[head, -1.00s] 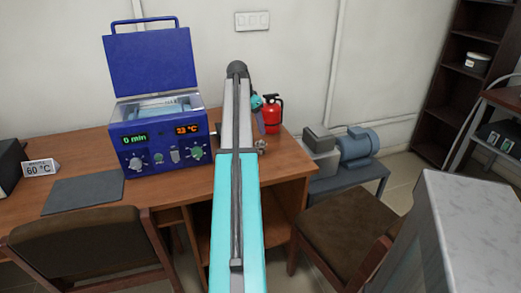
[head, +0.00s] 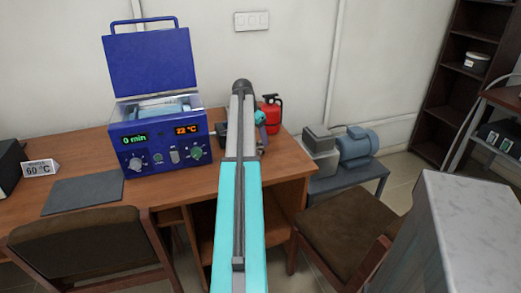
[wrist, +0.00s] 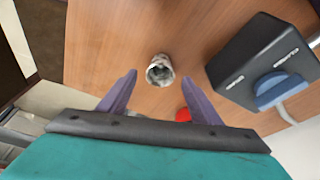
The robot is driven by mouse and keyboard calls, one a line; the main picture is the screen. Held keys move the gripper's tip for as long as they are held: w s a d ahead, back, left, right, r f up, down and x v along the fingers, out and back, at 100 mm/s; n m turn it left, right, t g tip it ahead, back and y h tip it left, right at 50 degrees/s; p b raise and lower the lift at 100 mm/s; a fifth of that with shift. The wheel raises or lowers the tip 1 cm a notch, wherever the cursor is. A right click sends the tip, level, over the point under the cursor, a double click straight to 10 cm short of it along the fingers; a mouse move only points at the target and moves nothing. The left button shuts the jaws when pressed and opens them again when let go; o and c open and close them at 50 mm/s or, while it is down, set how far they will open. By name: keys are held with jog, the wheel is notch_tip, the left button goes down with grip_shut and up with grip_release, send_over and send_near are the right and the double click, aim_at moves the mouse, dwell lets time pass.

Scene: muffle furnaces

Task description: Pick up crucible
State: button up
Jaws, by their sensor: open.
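The crucible (wrist: 160,71) is a small, whitish, stained cup on the brown wooden table (wrist: 125,35) in the wrist view. Its dark round opening faces the camera. My gripper (wrist: 159,79) is open, with its two purple fingers apart on the left and right of the crucible in that view. Nothing is held. I cannot tell how far above the crucible the fingertips are. In the head view my gripper (head: 261,128) hangs near the table's right end, partly hidden by my arm. The crucible cannot be made out clearly there.
A black box (wrist: 250,60) with a blue part (wrist: 284,90) is right of the crucible in the wrist view. A blue bath unit (head: 150,150) with raised lid is left of my arm. A red extinguisher (head: 272,110) stands behind. Chairs (head: 345,225) are in front.

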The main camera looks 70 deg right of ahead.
aim_at(261, 144)
jog(key=shift+x, duration=2.55)
jog(key=c, duration=1.1)
jog(key=shift+r, duration=0.15)
jog(key=shift+r, duration=1.55)
jog(key=s+a, duration=0.1)
jog(key=a, duration=0.4)
jog(key=a+r, duration=0.1)
jog(key=a, duration=0.4)
jog(key=s+a+b, duration=0.1)
jog(key=a, duration=0.4)
jog(key=shift+s+a+r, duration=0.3)
jog(key=shift+s+a, duration=0.05)
jog(key=shift+a, duration=0.05)
